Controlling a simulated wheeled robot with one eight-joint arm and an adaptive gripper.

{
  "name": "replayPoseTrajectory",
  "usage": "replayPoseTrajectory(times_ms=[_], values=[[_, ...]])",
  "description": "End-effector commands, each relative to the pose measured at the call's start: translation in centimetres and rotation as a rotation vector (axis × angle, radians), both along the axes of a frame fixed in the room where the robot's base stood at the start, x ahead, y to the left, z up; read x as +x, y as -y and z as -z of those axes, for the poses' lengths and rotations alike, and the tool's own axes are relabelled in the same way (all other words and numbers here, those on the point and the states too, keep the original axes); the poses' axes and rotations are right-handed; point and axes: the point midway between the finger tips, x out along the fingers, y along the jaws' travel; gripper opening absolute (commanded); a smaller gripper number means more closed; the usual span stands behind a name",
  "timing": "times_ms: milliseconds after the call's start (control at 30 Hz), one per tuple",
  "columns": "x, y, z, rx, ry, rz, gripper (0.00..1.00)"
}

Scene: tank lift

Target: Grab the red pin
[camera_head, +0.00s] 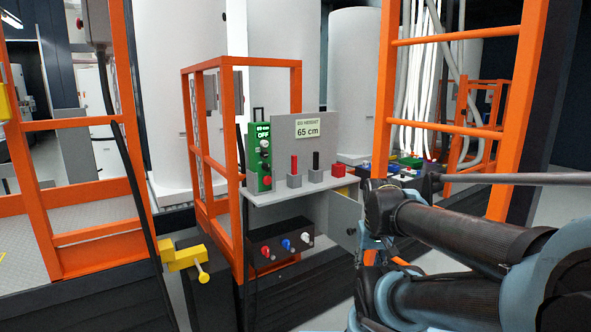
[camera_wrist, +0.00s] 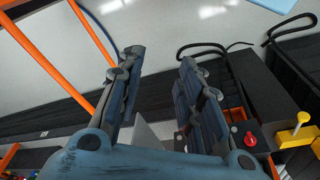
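The red pin (camera_head: 294,163) stands upright in a small grey block (camera_head: 294,181) on the grey shelf (camera_head: 262,198) of the control station. A black pin (camera_head: 316,160) stands in a similar block to its right. My gripper (camera_wrist: 160,58) is open in the wrist view, with its two blue-grey fingers apart and nothing between them. The red pin does not show in the wrist view. In the head view my arm is at the right of the station, apart from the pin, and the fingers cannot be made out clearly.
A green panel (camera_head: 264,157) reading OFF stands left of the pins; a red block (camera_head: 339,170) sits right. A sign (camera_head: 307,129) reads 65 cm. Below is a black box with knobs (camera_head: 286,243). Orange railings (camera_head: 237,110) and a yellow lever (camera_head: 185,258) are at left.

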Motion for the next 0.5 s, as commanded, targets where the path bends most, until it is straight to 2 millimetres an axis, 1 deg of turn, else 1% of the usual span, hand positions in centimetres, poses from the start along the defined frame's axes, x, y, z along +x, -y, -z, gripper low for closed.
replayPoseTrajectory(times_ms=[333, 400, 467, 500], values=[[0.0, 0.0, 0.0, 0.000, 0.000, 0.000, 0.33], [0.0, 0.0, 0.0, 0.000, 0.000, -0.001, 0.38], [-0.7, 0.0, -0.7, -0.001, 0.009, -0.010, 0.38], [-0.6, -0.1, -1.1, -0.002, 0.009, -0.024, 0.38]])
